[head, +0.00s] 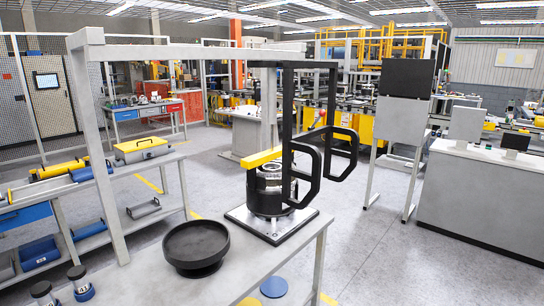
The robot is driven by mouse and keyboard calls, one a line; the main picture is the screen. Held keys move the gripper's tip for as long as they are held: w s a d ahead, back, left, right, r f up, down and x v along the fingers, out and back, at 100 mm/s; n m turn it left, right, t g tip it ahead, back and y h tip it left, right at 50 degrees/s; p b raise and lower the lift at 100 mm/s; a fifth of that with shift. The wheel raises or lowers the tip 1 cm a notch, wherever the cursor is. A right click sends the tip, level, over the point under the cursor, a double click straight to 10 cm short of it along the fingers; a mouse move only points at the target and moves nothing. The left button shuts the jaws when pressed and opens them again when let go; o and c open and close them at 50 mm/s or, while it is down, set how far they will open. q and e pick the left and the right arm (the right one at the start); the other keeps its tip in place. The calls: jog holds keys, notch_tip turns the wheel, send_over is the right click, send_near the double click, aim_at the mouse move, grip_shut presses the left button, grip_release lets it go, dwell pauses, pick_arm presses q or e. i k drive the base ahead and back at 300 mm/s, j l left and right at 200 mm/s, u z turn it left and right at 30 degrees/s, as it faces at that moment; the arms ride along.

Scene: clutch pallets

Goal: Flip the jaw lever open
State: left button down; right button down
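A black lifting frame (286,110) hangs from the grey overhead beam and carries two black loop handles (309,175) on its right side. A yellow bar (263,157) sticks out to the left at the top of a dark cylindrical clutch unit (268,188). The unit stands upright on a light square base plate (272,222) at the right end of the grey bench. I cannot tell for certain which part is the jaw lever; the yellow bar looks lever-like. The frame partly hides the unit. Neither of my grippers is in view.
A round black dish (196,247) stands on the grey bench (150,275) left of the unit. A grey upright post (101,150) rises at the bench's left. Small dark-lidded containers (80,282) stand at lower left. Open floor (385,255) lies to the right.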

aim_at(322, 113)
jog(key=i+l, duration=0.25)
jog(key=i, duration=0.3)
jog(key=i+l+z, duration=0.1)
jog(key=i, duration=0.4)
jog(key=i+l, duration=0.3)
jog(key=i, duration=0.25)
jog(key=i+l+z, duration=0.1)
jog(key=i, duration=0.45)
jog(key=l, duration=0.1)
